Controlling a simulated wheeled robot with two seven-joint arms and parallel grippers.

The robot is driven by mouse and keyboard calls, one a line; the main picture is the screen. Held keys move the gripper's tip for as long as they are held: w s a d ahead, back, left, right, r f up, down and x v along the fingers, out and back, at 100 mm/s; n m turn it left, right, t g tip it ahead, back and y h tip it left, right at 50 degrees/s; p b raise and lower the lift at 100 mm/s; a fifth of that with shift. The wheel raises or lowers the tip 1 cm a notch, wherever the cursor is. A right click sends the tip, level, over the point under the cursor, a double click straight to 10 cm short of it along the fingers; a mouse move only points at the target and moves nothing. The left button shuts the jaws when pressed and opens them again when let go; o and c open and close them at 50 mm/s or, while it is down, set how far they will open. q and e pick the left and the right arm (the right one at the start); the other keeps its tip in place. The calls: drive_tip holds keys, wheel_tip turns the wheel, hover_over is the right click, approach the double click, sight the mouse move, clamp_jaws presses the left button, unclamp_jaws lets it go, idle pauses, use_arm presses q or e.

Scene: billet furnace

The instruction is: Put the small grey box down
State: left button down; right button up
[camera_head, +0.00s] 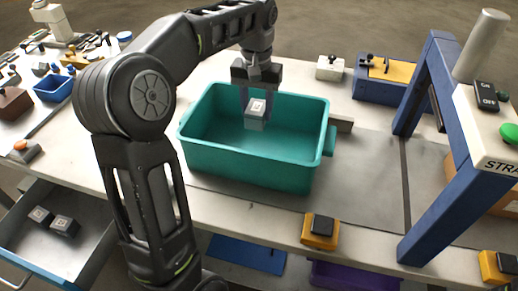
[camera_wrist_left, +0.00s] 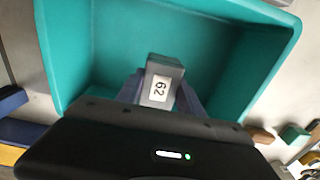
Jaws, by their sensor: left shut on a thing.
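The small grey box (camera_head: 256,114) has a white label on its top. My left gripper (camera_head: 257,98) points down and is shut on it, holding it over the teal bin (camera_head: 250,175). In the left wrist view the box (camera_wrist_left: 161,84) shows a label reading 62, between the fingers of my left gripper (camera_wrist_left: 160,95). The teal bin (camera_wrist_left: 225,55) fills most of the background there, and its visible inside looks empty. I cannot tell how far the box is above the bin floor. My right gripper is not in view.
A blue frame (camera_head: 434,150) with a sign and buttons stands on the right. Yellow-and-black switches (camera_head: 320,231) sit at the table's front edge. An open drawer (camera_head: 85,240) at lower left holds two small grey boxes (camera_head: 64,225). A blue-and-yellow fixture (camera_head: 384,80) stands behind.

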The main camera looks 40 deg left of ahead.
use_arm(q)
drive_tip(key=shift+s+r, duration=0.1)
drive_tip(key=shift+s, duration=0.05)
hover_over(257, 149)
drive_tip(key=shift+f, duration=3.15)
drive_tip(key=shift+f, duration=0.1)
wheel_tip(257, 149, down, 3)
drive_tip(key=shift+f+p, duration=0.1)
drive_tip(key=shift+p, duration=0.2)
drive_tip(key=shift+f, duration=0.2)
drive_tip(key=shift+f, duration=0.15)
drive_tip(key=c, duration=0.8)
unclamp_jaws()
drive_tip(key=shift+o, duration=0.2)
